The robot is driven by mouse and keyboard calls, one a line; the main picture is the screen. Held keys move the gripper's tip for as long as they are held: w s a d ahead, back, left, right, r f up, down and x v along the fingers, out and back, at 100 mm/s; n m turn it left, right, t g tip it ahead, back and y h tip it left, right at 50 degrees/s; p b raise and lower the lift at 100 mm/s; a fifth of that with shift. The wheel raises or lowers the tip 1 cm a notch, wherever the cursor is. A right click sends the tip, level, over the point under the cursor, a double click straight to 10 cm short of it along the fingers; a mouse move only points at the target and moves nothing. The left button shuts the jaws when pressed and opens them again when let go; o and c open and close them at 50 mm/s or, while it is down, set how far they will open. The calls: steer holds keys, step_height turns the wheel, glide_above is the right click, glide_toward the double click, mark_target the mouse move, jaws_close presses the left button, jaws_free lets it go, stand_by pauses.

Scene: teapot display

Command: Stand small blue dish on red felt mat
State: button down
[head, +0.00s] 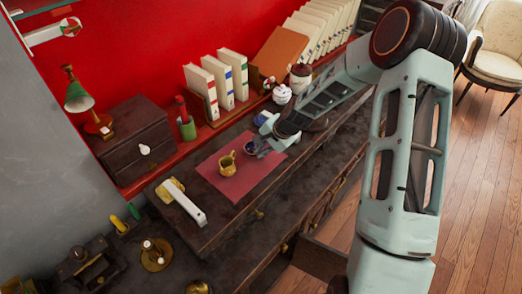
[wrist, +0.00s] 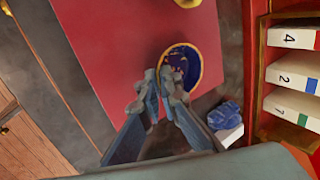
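The small blue dish (wrist: 184,58) has a yellow rim and a dark blue inside with a pattern. The fingers hide part of the dish. I cannot tell whether the dish touches the mat (head: 236,188).
A yellow jug (head: 227,166) stands on the mat left of the dish. A blue-and-white object (wrist: 228,118) is close right of my gripper. Numbered white books (wrist: 292,77) stand behind. A white-handled item (head: 190,207) lies left of the mat. The mat's near part is bare.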

steer(key=shift+f, duration=0.2)
steer(key=c, duration=2.4)
jaws_free()
steer(key=shift+r, duration=0.15)
steer(key=shift+r, duration=0.2)
steer(key=b+v, duration=0.1)
steer(key=v, duration=1)
steer(key=shift+s+r, duration=0.1)
steer(key=shift+r, duration=0.25)
steer(key=shift+d, duration=0.1)
